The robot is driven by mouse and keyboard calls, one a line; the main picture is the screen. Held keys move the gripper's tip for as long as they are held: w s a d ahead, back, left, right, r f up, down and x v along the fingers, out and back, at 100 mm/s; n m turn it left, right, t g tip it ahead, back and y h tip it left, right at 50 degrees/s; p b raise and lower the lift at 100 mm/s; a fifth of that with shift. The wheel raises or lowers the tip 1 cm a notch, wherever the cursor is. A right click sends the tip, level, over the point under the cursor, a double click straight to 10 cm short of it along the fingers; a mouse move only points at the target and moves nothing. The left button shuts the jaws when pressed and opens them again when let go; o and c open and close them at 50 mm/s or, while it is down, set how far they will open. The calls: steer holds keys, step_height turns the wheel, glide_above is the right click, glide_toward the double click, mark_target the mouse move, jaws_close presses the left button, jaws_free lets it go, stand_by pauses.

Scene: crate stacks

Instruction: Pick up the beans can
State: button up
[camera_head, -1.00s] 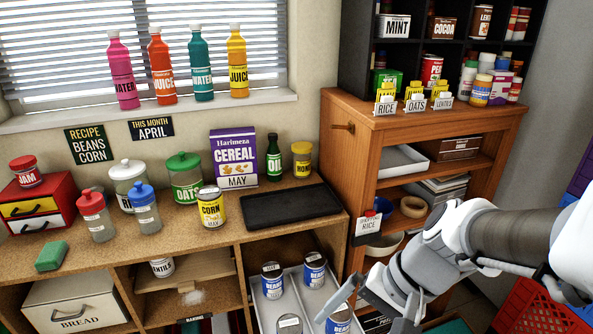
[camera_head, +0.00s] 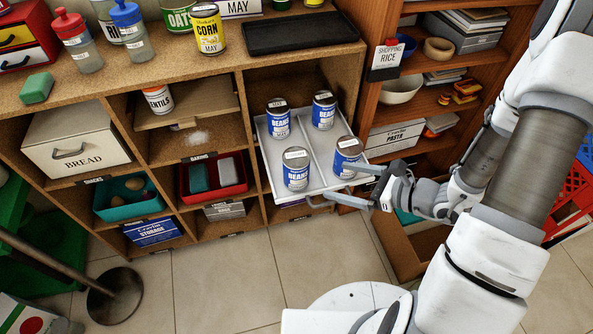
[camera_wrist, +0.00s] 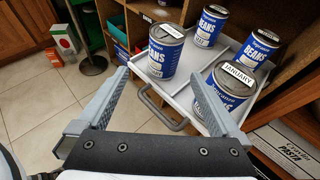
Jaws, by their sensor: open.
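Several blue-and-silver beans cans stand upright on a white pull-out tray (camera_head: 273,166) in the cubby shelf. The front right can (camera_head: 347,157) is nearest my gripper; in the wrist view its lid label reads JANUARY (camera_wrist: 231,96). The front left can (camera_head: 296,170) also shows in the wrist view (camera_wrist: 165,55). Behind stand a left can (camera_head: 278,118) and a right can (camera_head: 323,111). My gripper (camera_head: 336,184) is open and empty at the tray's front right. In the wrist view its right finger overlaps the JANUARY can; contact cannot be told. The tray handle (camera_wrist: 163,112) shows between the fingers.
A wooden shelf with a pasta box (camera_head: 395,138) stands close on the right. A black tray (camera_head: 305,32) and a corn can (camera_head: 208,30) are on the counter above. A pole with a round base (camera_head: 115,295) stands at left.

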mark_target(307, 173)
steer(key=shift+m, duration=0.3)
steer(key=b+x, duration=0.1)
steer(key=x, duration=0.3)
steer(key=b+x, duration=0.1)
steer(key=x, duration=0.3)
steer(key=f+b+x, duration=0.1)
steer(key=x, duration=0.3)
steer(key=shift+w+d, duration=0.1)
steer(key=shift+d, duration=0.15)
steer(key=shift+w+r+b+x, duration=0.1)
steer(key=shift+r+b+x, duration=0.2)
steer(key=shift+x, duration=0.65)
steer(key=shift+w+r+b+x, duration=0.1)
steer(key=shift+b+x, duration=0.25)
steer(key=shift+x, duration=0.55)
steer(key=shift+w+r+b+x, duration=0.1)
steer(key=shift+r+b+x, duration=0.2)
steer(key=shift+x, duration=0.65)
jaws_close()
